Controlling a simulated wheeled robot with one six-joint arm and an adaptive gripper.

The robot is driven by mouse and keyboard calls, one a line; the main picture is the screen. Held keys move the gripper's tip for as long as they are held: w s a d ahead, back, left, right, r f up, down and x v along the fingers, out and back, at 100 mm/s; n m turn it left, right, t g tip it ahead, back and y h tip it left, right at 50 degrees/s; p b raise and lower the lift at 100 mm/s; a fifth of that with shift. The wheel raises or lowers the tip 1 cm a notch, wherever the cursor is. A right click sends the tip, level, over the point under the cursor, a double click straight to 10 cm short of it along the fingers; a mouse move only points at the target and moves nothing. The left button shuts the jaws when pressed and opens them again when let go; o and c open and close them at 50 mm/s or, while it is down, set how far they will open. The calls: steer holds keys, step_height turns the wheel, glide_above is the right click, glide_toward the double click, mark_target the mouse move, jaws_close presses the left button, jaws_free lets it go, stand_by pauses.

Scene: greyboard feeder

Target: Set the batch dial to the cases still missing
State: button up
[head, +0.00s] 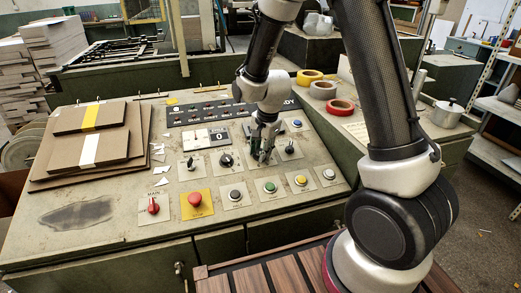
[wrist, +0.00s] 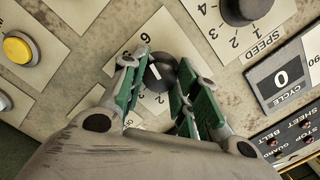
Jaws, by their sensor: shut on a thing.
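My gripper (head: 262,157) reaches down onto the sloped control panel. In the wrist view my gripper (wrist: 157,76) has its green-padded fingers on either side of a black dial knob (wrist: 162,66) and is shut on it. A white mark shows on the knob. A 6 and a 2 are readable on its plate (wrist: 149,103); the fingers hide other figures and its name. The SPEED dial (wrist: 240,8) is beside it, also in the head view (head: 226,160). The cycle counter (wrist: 281,78) reads 0.
An emergency stop (head: 195,199), a red rotary switch (head: 153,206) and several push buttons (head: 270,187) line the panel's front. Cardboard sheets (head: 136,143) lie at left. Tape rolls (head: 323,90) are at back right, with a lidded pot (head: 447,113) beyond.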

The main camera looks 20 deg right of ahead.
steer(key=n, duration=0.6)
steer(key=n+h, duration=0.1)
steer(key=n, duration=0.4)
steer(key=shift+g, duration=0.3)
steer(key=n, duration=0.5)
steer(key=shift+n+h, duration=0.3)
steer(key=shift+n, duration=0.1)
steer(key=n, duration=0.5)
steer(key=o, duration=1)
steer(key=shift+r, duration=0.1)
